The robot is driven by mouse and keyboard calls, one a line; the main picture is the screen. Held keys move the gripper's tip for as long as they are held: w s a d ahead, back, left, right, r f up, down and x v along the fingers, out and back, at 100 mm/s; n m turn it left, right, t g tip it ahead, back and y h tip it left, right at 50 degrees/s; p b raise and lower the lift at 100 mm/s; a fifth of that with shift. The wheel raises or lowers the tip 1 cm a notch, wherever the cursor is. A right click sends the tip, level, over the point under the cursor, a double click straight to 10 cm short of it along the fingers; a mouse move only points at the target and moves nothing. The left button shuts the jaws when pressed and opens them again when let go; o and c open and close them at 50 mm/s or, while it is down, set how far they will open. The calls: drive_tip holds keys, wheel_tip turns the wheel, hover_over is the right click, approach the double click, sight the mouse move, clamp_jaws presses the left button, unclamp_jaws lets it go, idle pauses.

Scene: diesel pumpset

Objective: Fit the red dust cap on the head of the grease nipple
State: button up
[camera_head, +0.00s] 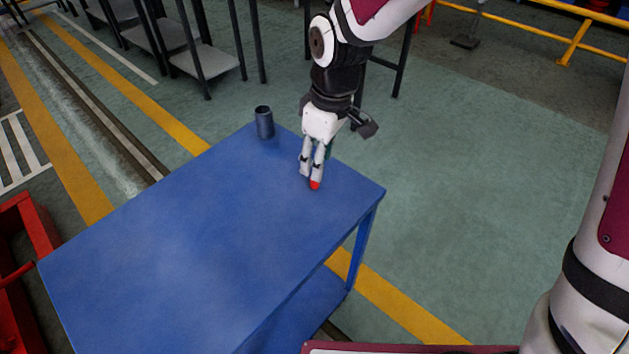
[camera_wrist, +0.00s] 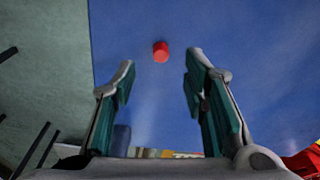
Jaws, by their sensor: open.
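The small red dust cap (camera_head: 315,185) is on the blue table top, right by my fingertips in the head view. In the wrist view the cap (camera_wrist: 161,52) lies ahead of the gap between the fingers, a little beyond the fingertips and apart from both. My gripper (camera_head: 311,172) is open and empty over the table's far right part; its two fingers (camera_wrist: 160,82) with green inner pads are spread wide in the wrist view. I cannot make out a grease nipple in either view.
The blue table (camera_head: 190,240) is otherwise largely clear. A dark cylindrical cup (camera_head: 264,122) stands near its far edge, left of my gripper. A red object (camera_head: 25,260) is on the floor at far left. Grey shelving (camera_head: 205,60) stands behind the table.

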sight(315, 182)
drive_tip(key=shift+w+a+f+b, duration=0.15)
drive_tip(key=shift+f+b, duration=0.2)
drive_tip(key=shift+f, duration=0.6)
drive_tip(key=shift+a+f+b, duration=0.15)
drive_tip(key=shift+f+b, duration=0.25)
drive_tip(key=shift+f, duration=0.6)
drive_tip(key=shift+w+a+f+b, duration=0.15)
drive_tip(key=shift+f+b, duration=0.2)
drive_tip(key=shift+f, duration=0.6)
drive_tip(key=shift+s+r, duration=0.1)
drive_tip(key=shift+s, duration=0.05)
drive_tip(key=c, duration=0.8)
drive_tip(key=shift+o, duration=0.2)
